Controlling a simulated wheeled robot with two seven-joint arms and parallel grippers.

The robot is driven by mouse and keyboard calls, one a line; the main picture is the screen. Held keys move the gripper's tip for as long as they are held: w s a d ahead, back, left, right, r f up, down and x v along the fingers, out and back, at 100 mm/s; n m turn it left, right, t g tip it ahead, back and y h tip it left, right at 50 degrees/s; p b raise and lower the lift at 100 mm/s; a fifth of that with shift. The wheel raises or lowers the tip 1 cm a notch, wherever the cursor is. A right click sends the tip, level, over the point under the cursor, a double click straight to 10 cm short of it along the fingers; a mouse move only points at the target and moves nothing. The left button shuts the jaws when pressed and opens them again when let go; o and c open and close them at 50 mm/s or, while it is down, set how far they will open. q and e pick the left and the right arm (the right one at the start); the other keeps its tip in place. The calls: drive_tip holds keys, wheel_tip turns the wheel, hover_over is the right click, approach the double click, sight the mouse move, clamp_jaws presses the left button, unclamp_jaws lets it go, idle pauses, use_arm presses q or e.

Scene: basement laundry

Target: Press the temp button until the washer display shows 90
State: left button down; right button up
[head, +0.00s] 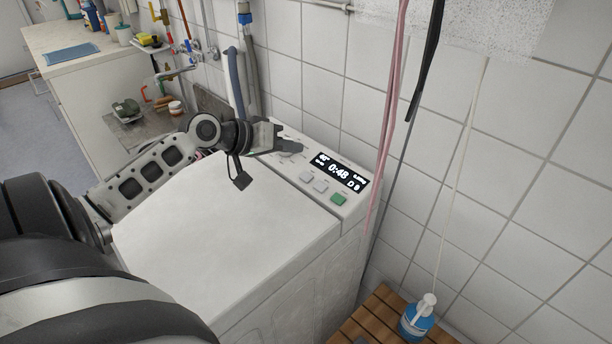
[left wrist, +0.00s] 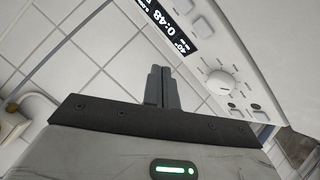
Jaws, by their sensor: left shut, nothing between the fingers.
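The white washer (head: 215,215) has a control panel along its back edge. Its black display (head: 340,172) shows 0:48 in large digits. In the left wrist view, the display (left wrist: 179,22) appears upside down, and a small reading looks like 40°. My left gripper (head: 298,143) is shut and empty over the panel, left of the display. Its closed fingers (left wrist: 162,72) show beside the panel in the wrist view; contact cannot be told. The button labels are too small to read. My right gripper is not in view.
A green button (head: 338,199) and pale buttons (head: 320,185) sit near the display. Pink and black hoses hang right of the washer. A blue bottle (head: 416,318) stands on a wooden slatted surface (head: 378,318). A counter (head: 65,45) and pipes lie at back left.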

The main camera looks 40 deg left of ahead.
sight(306, 177)
use_arm(q)
drive_tip(key=shift+w+d+f+b, duration=0.1)
drive_tip(key=shift+w+f+b, duration=0.25)
drive_tip(key=shift+f+b, duration=0.75)
drive_tip(key=shift+w+a+f+b, duration=0.1)
drive_tip(key=shift+w+f+b, duration=0.3)
drive_tip(key=shift+f+b, duration=0.65)
drive_tip(key=shift+w+d+f+b, duration=0.1)
drive_tip(key=shift+w+f+b, duration=0.25)
drive_tip(key=shift+f+b, duration=0.7)
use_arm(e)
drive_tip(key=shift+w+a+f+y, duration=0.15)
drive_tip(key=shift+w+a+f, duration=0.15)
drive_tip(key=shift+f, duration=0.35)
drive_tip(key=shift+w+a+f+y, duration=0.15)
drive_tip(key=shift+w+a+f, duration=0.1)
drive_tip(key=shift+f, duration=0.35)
use_arm(q)
drive_tip(key=shift+f, duration=0.25)
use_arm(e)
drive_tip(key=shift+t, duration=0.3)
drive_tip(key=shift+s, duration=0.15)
use_arm(q)
drive_tip(key=shift+f, duration=0.15)
drive_tip(key=shift+w+f, duration=0.1)
drive_tip(key=shift+f, duration=0.2)
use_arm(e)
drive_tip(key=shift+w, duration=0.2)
